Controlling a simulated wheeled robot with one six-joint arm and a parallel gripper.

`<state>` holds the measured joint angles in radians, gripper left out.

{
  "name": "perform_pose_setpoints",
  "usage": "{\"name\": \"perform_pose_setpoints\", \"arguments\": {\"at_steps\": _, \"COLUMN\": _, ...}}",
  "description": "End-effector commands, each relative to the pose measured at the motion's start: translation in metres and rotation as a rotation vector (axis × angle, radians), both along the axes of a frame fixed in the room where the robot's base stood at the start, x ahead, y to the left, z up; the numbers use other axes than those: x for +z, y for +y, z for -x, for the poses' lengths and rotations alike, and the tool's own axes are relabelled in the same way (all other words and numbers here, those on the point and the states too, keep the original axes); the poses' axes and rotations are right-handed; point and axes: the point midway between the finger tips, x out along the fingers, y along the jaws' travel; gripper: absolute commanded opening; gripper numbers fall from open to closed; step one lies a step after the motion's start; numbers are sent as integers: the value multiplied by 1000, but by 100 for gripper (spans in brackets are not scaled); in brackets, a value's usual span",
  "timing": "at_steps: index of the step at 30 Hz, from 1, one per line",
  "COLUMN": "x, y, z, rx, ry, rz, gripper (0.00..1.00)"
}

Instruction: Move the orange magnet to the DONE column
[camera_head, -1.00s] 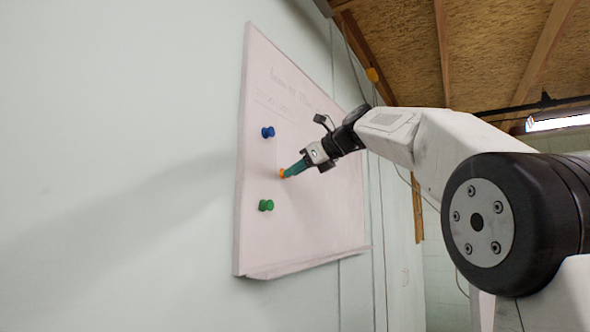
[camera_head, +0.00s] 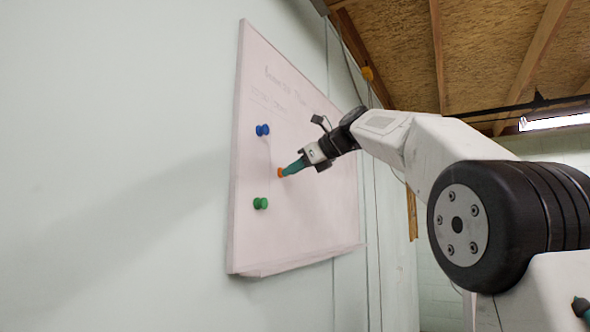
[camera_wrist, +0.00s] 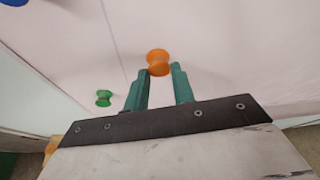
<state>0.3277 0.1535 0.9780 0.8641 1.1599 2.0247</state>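The orange magnet (camera_head: 281,173) is a small spool-shaped knob at the whiteboard, held at the tips of my gripper (camera_head: 290,168). In the wrist view the orange magnet (camera_wrist: 158,62) sits between the two teal fingertips of my gripper (camera_wrist: 161,72), which close on its sides. It lies right of a thin vertical line on the board there. Whether its back touches the board cannot be told. The whiteboard (camera_head: 310,215) hangs on the wall with faint writing at the top; no column name is readable.
A blue magnet (camera_head: 263,130) is above and left of the orange one, and a green magnet (camera_head: 261,203) is below and left. The board right of my gripper looks clear of magnets. A ledge (camera_head: 300,262) runs along the board's lower edge.

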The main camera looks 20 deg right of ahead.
Motion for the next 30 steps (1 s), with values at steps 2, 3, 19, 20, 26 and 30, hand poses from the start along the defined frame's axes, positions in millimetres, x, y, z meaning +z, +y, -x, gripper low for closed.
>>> {"name": "perform_pose_setpoints", "arguments": {"at_steps": 2, "x": -2, "y": 0, "z": -1, "rx": 0, "ry": 3, "rz": -1, "gripper": 44}}
{"name": "perform_pose_setpoints", "arguments": {"at_steps": 3, "x": -2, "y": 0, "z": -1, "rx": 0, "ry": 3, "rz": -1, "gripper": 50}}
{"name": "perform_pose_setpoints", "arguments": {"at_steps": 19, "x": 12, "y": -17, "z": 27, "rx": -2, "ry": 0, "rz": 0, "gripper": 50}}
{"name": "perform_pose_setpoints", "arguments": {"at_steps": 20, "x": 14, "y": -20, "z": 32, "rx": -4, "ry": 0, "rz": -1, "gripper": 50}}
{"name": "perform_pose_setpoints", "arguments": {"at_steps": 26, "x": 24, "y": -33, "z": 55, "rx": -2, "ry": 2, "rz": 0, "gripper": 50}}
{"name": "perform_pose_setpoints", "arguments": {"at_steps": 30, "x": 28, "y": -36, "z": 62, "rx": -1, "ry": 1, "rz": 0, "gripper": 50}}
